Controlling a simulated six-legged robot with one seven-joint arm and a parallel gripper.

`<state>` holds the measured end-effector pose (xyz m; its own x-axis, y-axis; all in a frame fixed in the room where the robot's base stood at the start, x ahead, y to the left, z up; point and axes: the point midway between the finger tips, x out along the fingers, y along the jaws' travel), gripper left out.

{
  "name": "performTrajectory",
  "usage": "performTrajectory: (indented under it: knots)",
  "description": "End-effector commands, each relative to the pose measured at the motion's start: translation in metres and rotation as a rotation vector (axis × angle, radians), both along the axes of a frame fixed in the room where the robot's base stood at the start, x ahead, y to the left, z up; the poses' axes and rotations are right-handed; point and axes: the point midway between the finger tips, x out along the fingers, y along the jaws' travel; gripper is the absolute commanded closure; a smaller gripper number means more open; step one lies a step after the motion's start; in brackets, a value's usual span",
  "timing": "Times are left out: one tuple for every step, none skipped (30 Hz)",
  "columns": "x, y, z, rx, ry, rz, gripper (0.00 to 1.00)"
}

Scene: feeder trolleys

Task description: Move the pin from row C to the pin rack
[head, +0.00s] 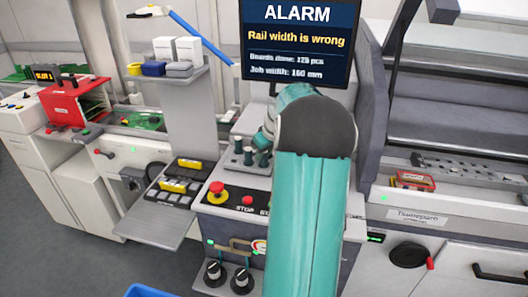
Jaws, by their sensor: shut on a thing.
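My teal arm reaches up through the middle of the head view. Its large dark joint hides what lies behind it, and I do not see my gripper's fingertips. A small light grey block with several dark upright pegs (249,156) stands on the machine top just left of my arm. It may be the pin rack, but I cannot tell for sure. A dark grey bar with holes (470,168) lies on the machine at the right. I see no row letters, and I cannot pick out a pin of row C.
A monitor (297,38) reads "ALARM, Rail width is wrong". Below stand a red stop button (216,188) and two black knobs (241,280). A shelf with yellow-black items (180,187) juts out at left. A red box (76,100) is farther left; a red item (414,180) lies right.

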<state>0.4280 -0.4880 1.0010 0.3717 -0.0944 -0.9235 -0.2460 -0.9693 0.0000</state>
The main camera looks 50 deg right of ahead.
Motion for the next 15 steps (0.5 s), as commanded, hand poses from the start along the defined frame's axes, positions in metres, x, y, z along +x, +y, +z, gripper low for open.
performTrajectory:
  knots:
    - [0.0001,0.0,0.0002,0.0,0.0,0.0,1.0]
    - [0.0002,0.0001,0.0002,0.0,0.0,0.0,1.0]
    - [0.0002,0.0001,0.0002,0.0,0.0,0.0,1.0]
    - [0.0001,0.0001,0.0003,0.0,0.0,0.0,1.0]
    - [0.0001,0.0,0.0003,0.0,0.0,0.0,1.0]
    - [0.0001,0.0,0.0003,0.0,0.0,0.0,1.0]
    - [0.0001,0.0001,0.0003,0.0,0.0,0.0,0.69]
    - [0.0001,0.0001,0.0003,0.0,0.0,0.0,0.63]
    - [0.0001,0.0001,0.0003,0.0,0.0,0.0,0.55]
    - [0.0001,0.0001,0.0003,0.0,0.0,0.001,0.5]
    - [0.0001,0.0001,0.0003,0.0,0.0,0.001,0.5]
    - [0.0001,0.0001,0.0003,0.0,0.0,0.001,0.5]
    - [0.0001,0.0001,0.0003,0.0,0.0,0.001,0.5]
    - [0.0,0.0001,0.0002,0.0,0.0,0.001,0.5]
    - [0.0,0.0001,0.0002,0.0,0.0,0.001,0.5]
